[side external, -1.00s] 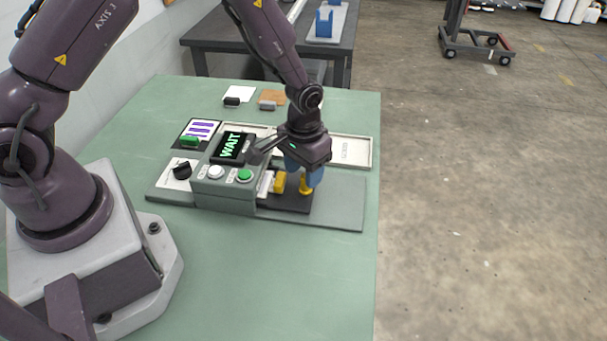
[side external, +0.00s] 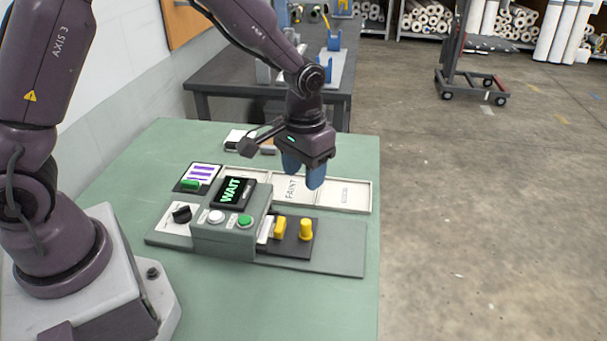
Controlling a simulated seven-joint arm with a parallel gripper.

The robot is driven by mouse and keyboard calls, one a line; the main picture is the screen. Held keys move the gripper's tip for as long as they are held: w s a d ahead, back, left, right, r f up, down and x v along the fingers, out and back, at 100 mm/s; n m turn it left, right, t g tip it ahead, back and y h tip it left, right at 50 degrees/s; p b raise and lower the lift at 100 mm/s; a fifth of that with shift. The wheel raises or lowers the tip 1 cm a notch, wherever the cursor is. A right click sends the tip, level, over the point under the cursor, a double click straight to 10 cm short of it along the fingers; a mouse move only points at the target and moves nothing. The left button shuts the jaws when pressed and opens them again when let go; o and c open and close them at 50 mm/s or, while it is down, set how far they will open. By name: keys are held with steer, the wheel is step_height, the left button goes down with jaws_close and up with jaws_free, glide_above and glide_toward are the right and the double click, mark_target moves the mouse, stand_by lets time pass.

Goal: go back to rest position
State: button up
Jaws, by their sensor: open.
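My gripper (side external: 304,181) has blue fingers and hangs above the green table, over the labelled tray behind the control panel. Its fingers are apart with nothing between them. The grey control box (side external: 225,238) stands below and to the left, with a screen (side external: 231,192) reading WAIT, a white button (side external: 216,216) and a green button (side external: 245,221). To its right, a yellow switch (side external: 280,227) and a yellow knob (side external: 306,229) stand upright on a dark plate. My gripper is clear of both.
A pale tray (side external: 345,197) with labelled compartments lies behind the panel. A black knob (side external: 182,213) and a purple-striped card (side external: 200,174) are at the left. A dark bench (side external: 217,80) stands beyond the green table (side external: 185,290), whose front is bare.

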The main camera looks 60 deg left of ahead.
steer(key=s+a+r+m+t, duration=0.1)
steer(key=s+a+r+t, duration=0.2)
steer(key=s+r, duration=1.6)
steer(key=t, duration=0.2)
steer(key=shift+m+t, duration=0.3)
steer(key=shift+m, duration=0.1)
stand_by(0.4)
